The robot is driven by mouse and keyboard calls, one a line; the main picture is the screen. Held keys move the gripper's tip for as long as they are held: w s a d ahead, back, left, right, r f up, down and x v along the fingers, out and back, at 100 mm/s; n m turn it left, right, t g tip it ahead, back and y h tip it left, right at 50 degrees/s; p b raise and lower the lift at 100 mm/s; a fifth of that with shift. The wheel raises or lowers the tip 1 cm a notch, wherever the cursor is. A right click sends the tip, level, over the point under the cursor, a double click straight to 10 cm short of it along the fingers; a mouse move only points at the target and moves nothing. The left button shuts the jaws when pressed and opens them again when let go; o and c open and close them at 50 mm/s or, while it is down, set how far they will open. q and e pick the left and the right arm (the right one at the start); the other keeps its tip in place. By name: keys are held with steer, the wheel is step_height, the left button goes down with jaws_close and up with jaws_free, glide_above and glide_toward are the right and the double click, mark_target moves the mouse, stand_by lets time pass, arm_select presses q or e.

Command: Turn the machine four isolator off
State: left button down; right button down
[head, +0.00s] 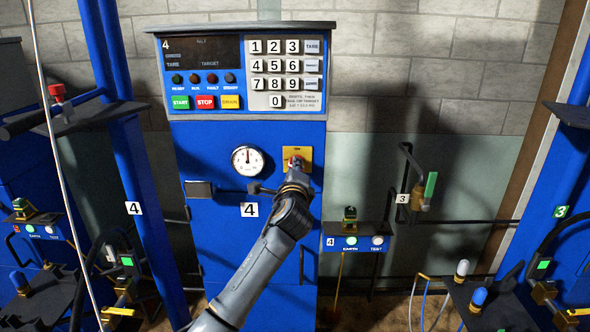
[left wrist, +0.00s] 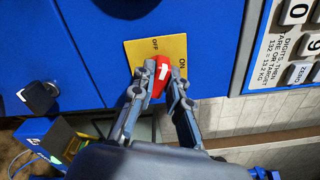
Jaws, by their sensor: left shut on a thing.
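The machine four isolator is a red rotary knob (left wrist: 162,70) on a yellow plate (head: 305,153) on the front of the blue machine marked 4. In the left wrist view the yellow plate (left wrist: 140,52) carries the words OFF and ON. A white mark shows on the knob; I cannot tell surely which word it points to. My left gripper (head: 296,167) reaches up to the plate. In the left wrist view its two fingers (left wrist: 160,84) are closed on either side of the knob. In the head view the gripper hides most of the knob. My right gripper is not in view.
A keypad panel (head: 293,72) and START, STOP and DRAIN buttons (head: 206,102) sit above. A round gauge (head: 247,160) is left of the isolator. A small shelf with EARTH and TEST lamps (head: 358,242) juts out at lower right. A pipe valve with a green handle (head: 430,188) is farther right.

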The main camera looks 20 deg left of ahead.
arm_select(q)
steer(key=n, duration=0.3)
steer(key=n+b, duration=0.1)
steer(key=shift+f+n, duration=0.25)
steer(key=shift+n, duration=0.15)
stand_by(0.4)
steer(key=c, duration=1.3)
jaws_free()
steer(key=v, duration=1.2)
